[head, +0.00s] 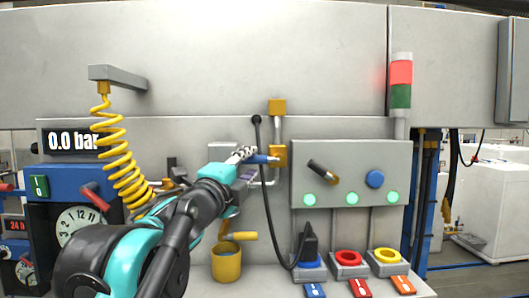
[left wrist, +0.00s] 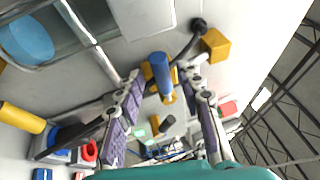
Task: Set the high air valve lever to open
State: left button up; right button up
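The air valve is a yellow block (head: 279,157) on a pipe on the grey wall panel. Its blue lever (head: 262,159) points left, about level, in the head view. My left gripper (head: 248,155) is at the lever's free end. In the left wrist view the blue lever (left wrist: 160,70) shows between the two spread fingers of my left gripper (left wrist: 164,80). The fingers are open, with visible space on both sides of the lever; I cannot tell whether either touches it. My right gripper is not in view.
A black cable (head: 264,200) hangs close beside the valve, down to a black plug (head: 310,243). A grey control box (head: 345,150) with a black knob lever stands to the right. A yellow coiled hose (head: 115,150) hangs left. The display (head: 72,141) reads 0.0 bar.

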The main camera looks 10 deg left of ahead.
pick_arm(q)
jog(key=shift+w+d+r+p, duration=0.1)
jog(key=shift+w+r+p, duration=0.25)
jog(key=shift+w+r, duration=0.3)
jog(key=x, duration=0.3)
jog(key=f+p+x, duration=0.1)
jog(key=x, duration=0.1)
jog(key=shift+w, duration=0.4)
jog(key=shift+s+r, duration=0.2)
jog(key=shift+s, duration=0.2)
jog(key=shift+w, duration=0.2)
grip_shut()
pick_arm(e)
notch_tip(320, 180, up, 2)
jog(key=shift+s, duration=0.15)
